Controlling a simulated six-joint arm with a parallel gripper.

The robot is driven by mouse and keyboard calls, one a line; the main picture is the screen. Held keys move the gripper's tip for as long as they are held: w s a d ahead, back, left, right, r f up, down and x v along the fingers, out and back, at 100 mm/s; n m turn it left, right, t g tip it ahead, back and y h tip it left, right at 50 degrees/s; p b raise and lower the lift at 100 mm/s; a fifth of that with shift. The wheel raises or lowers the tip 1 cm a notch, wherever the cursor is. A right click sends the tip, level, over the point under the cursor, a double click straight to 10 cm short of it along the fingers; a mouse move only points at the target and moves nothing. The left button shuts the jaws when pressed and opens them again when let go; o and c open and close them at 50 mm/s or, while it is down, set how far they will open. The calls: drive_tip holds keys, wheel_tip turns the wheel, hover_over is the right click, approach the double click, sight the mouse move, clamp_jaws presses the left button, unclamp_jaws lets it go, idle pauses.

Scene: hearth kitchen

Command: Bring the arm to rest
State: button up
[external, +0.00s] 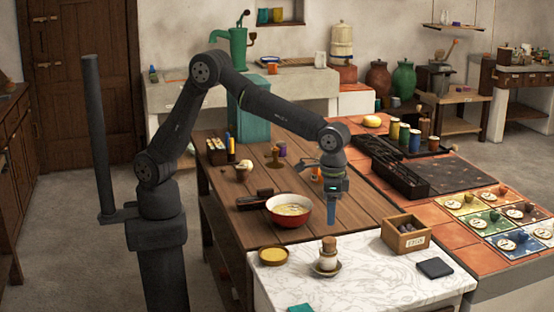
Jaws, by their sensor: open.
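My arm arches over from its dark column on the left of the external view, with the elbow high and the forearm sloping down to the right. My gripper (331,217) points straight down over the right part of the wooden table (345,228), close to the front marble top. It is open, and I see nothing held in it. The fingers are small here and the gap between them is hard to make out. A red bowl (289,213) with pale contents stands to the left of the gripper, apart from it.
On the marble slab (365,283) stand a corked jar (328,255), a yellow dish (273,255), a wooden box (405,236) and a dark square (435,268). Coloured cards (487,220) and a dark rack (393,172) lie on the tiles at right.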

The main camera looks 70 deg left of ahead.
sight(329, 239)
wheel_tip(329, 239, down, 10)
drive_tip(key=shift+r, duration=0.25)
drive_tip(key=r, duration=0.5)
drive_tip(key=shift+s+d+r, duration=0.1)
drive_tip(key=shift+s, duration=0.2)
drive_tip(key=s+d+r, duration=0.3)
drive_tip(key=s+r, duration=0.4)
drive_tip(key=s, duration=0.4)
wheel_tip(329, 239, up, 5)
drive_tip(key=w, duration=0.1)
drive_tip(key=w+a+n, duration=0.4)
drive_tip(key=w+a, duration=0.8)
drive_tip(key=a, duration=0.3)
drive_tip(key=w+a+n, duration=0.4)
drive_tip(key=w+a, duration=0.9)
drive_tip(key=a, duration=0.3)
drive_tip(key=shift+w+a+f+n, duration=0.2)
drive_tip(key=shift+w+n, duration=0.1)
drive_tip(key=shift+n, duration=0.1)
